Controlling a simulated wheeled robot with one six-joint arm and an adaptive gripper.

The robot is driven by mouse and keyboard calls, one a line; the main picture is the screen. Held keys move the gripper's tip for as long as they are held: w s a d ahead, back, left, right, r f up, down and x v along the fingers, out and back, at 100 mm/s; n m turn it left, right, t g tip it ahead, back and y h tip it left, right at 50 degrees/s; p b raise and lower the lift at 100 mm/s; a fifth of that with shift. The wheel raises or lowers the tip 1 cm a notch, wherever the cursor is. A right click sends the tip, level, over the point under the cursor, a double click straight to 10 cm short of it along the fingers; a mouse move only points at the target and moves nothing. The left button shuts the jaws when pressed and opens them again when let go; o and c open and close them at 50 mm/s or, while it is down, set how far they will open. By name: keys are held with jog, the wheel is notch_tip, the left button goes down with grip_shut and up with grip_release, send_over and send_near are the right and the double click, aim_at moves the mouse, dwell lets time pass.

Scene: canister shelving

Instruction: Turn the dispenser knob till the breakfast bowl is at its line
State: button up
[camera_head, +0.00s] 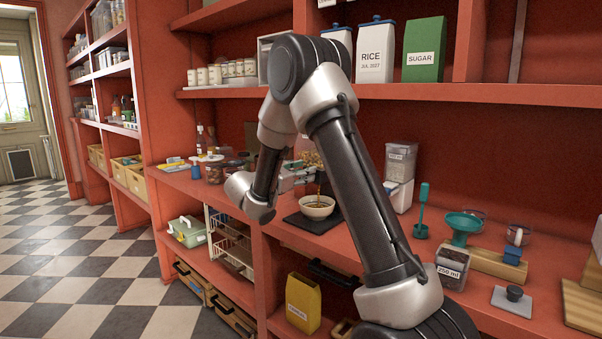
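The white breakfast bowl (317,212) stands upright on a dark mat (315,226) on the counter. Brown contents show inside it, and a thin brown stream seems to fall into it from above. The line in the bowl cannot be made out. The dispenser (309,158) is mostly hidden behind my arm; part of its clear body with tan contents shows above the bowl. My gripper (304,174) is at the dispenser's front, just above and left of the bowl. The knob is hidden or too small to see, and so is whether the fingers are closed on it.
Right of the bowl stand a clear canister (400,164), a teal scoop (422,213), a teal funnel (463,225), a jar marked 250 ml (452,266) and a grey slab with a black knob (513,298). Jars (214,172) crowd the left. A shelf (480,94) overhangs the counter.

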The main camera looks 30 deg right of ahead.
jog(key=shift+m, duration=0.4)
jog(key=o, duration=1)
jog(key=shift+s, duration=0.1)
jog(key=v, duration=1.2)
